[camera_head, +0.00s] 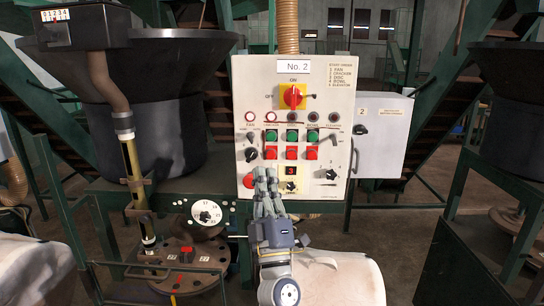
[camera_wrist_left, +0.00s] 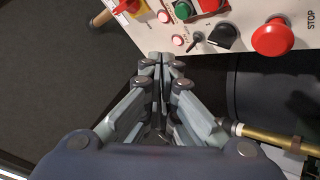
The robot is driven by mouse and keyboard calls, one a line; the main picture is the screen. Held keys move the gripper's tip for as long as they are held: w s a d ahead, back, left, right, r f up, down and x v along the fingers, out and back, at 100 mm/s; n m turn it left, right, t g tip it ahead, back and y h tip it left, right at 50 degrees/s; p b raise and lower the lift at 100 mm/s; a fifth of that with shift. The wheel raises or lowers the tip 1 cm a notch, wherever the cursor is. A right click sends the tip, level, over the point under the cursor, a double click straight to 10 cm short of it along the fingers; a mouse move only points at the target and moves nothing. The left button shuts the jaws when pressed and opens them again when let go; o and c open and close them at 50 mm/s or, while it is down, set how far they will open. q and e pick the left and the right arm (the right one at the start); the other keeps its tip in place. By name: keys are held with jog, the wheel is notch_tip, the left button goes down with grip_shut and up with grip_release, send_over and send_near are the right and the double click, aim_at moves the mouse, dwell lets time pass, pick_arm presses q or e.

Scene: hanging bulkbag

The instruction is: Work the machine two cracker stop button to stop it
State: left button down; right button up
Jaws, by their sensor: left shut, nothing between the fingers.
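The machine two control panel (camera_head: 338,75), a pale board marked "No. 2", stands upright ahead. It has a row of green buttons above a row of red square buttons. The leftmost red square button (camera_head: 270,152) is under the second lamp, whose label seems to read cracker; it shows in the left wrist view (camera_wrist_left: 210,5) at the top edge. My left gripper (camera_head: 265,176) is shut and empty, in front of the panel's lower left, below that button in the picture. Its fingertips show in the left wrist view (camera_wrist_left: 161,58); I cannot tell whether they touch the panel. My right gripper is out of view.
A big red mushroom button (camera_wrist_left: 272,38) marked STOP and a black knob (camera_wrist_left: 222,36) are close by. A red and yellow main switch (camera_head: 292,96) is higher up. A dark hopper (camera_head: 150,120) stands left; a grey box (camera_head: 385,140) is right.

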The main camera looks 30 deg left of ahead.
aim_at(271, 155)
pick_arm(q)
jog(key=shift+w+a+b, duration=0.5)
jog(key=shift+w+a, duration=0.25)
jog(key=shift+w, duration=0.5)
jog(key=shift+w+a+b, duration=0.45)
jog(key=shift+w+a, duration=0.35)
jog(key=shift+w, duration=0.4)
jog(key=shift+w+a+b, duration=0.5)
jog(key=shift+w+a, duration=0.25)
jog(key=shift+w, duration=0.5)
jog(key=shift+w, duration=0.1)
jog(key=shift+w+a, duration=0.2)
jog(key=shift+w, duration=0.05)
jog(key=shift+w+a+b, duration=0.25)
jog(key=shift+w+b, duration=0.1)
jog(key=shift+b, duration=0.1)
jog(key=shift+s+d, duration=0.15)
jog(key=shift+s+d+p, duration=0.35)
jog(key=shift+s+p, duration=0.1)
jog(key=shift+s, duration=0.15)
